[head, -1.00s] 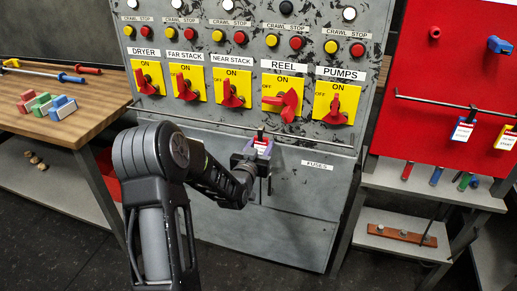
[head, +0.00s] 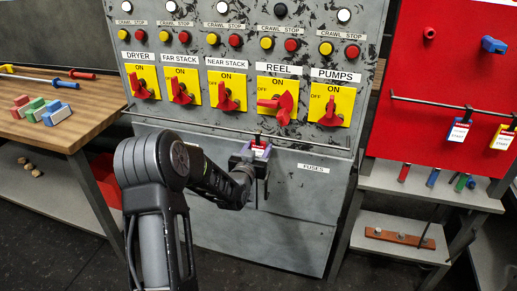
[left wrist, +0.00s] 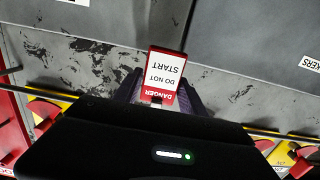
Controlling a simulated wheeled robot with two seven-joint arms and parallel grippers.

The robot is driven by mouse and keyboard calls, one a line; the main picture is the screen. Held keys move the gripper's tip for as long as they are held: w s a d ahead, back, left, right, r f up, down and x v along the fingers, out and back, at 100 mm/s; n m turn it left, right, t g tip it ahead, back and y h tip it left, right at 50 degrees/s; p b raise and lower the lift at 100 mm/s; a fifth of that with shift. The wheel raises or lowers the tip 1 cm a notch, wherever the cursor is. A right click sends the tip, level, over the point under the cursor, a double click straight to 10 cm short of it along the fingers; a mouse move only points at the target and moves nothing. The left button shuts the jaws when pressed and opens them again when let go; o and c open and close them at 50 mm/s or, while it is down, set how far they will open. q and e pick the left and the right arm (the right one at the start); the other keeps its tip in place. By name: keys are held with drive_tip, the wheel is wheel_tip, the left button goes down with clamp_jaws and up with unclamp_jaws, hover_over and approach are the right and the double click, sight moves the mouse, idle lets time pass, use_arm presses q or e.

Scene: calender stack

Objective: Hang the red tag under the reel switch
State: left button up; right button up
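The red tag (left wrist: 167,75) reads "DANGER DO NOT START" and has a white face. In the head view the tag (head: 259,150) is at the cabinet's front rail (head: 222,131), below and slightly left of the reel switch (head: 278,104). Its dark top part overlaps the rail; I cannot tell whether it is hooked over it. My left gripper (head: 256,163) has its fingers close against both sides of the tag and appears shut on it. The reel switch has a red handle on a yellow plate, turned sideways. My right gripper is not in view.
Other switches flank the reel switch, including the pumps switch (head: 332,107). A blue tag (head: 459,133) and a yellow tag (head: 502,138) hang on the red board (head: 425,75) at right. A wooden bench (head: 95,115) with coloured blocks stands at left. A "FUSES" label is right of my gripper.

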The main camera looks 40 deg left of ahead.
use_arm(q)
drive_tip(key=o, duration=0.4)
drive_tip(key=b+v, duration=0.1)
drive_tip(key=v, duration=0.7)
drive_tip(key=shift+f, duration=0.15)
idle(0.4)
